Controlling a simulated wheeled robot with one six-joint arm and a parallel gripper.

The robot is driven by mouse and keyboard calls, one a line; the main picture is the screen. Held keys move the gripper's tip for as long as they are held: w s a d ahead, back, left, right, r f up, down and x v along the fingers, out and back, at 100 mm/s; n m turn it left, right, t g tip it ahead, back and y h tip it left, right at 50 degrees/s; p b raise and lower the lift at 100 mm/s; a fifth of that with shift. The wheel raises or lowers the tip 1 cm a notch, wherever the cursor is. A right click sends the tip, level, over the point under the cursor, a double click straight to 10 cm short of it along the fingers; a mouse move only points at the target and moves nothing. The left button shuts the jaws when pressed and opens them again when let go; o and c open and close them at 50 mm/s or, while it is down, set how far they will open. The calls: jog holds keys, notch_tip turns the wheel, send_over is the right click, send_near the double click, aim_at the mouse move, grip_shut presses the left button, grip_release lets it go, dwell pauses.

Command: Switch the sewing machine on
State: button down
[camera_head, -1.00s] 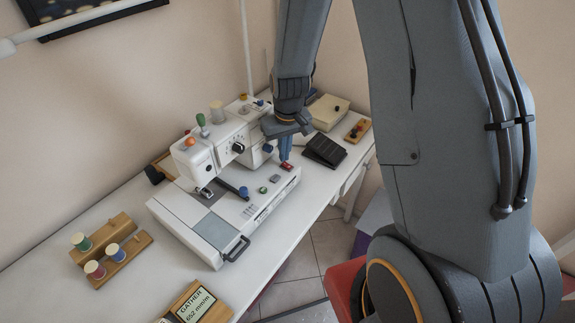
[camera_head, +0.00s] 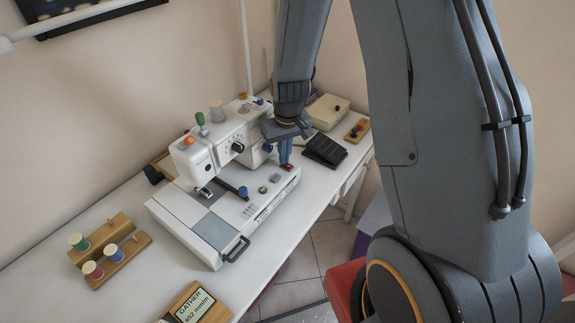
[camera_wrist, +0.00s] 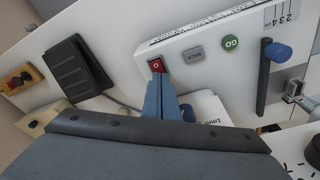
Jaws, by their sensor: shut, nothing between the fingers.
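The white sewing machine (camera_head: 212,222) stands on the white table. A red rocker switch (camera_wrist: 156,66) marked with an "O" is on its base, beside a grey BACK button (camera_wrist: 193,55) and a green GO button (camera_wrist: 230,43). The red switch also shows in the head view (camera_head: 288,167), partly behind my fingers. My gripper (camera_head: 285,158) is shut and empty, pointing down at the switch. In the wrist view my fingertips (camera_wrist: 163,84) are right at the switch's near edge; I cannot tell whether they touch it.
A black foot pedal (camera_head: 325,149) lies right of the machine, with a beige box (camera_head: 327,111) behind it. A blue-knobbed lever (camera_head: 243,191) is on the base. Wooden spool holders (camera_head: 110,245) and a GATHER display (camera_head: 194,304) are at the front left.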

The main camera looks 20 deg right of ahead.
dwell(0.3)
notch_tip(320, 180, up, 7)
jog(key=p, duration=0.5)
jog(key=shift+f, duration=0.1)
dwell(0.4)
jog(key=shift+s, duration=0.1)
jog(key=s+r+b, duration=0.3)
jog(key=s, duration=0.5)
jog(key=s+r+m+b, duration=0.1)
jog(key=s+r+b, duration=0.2)
jog(key=s, duration=0.6)
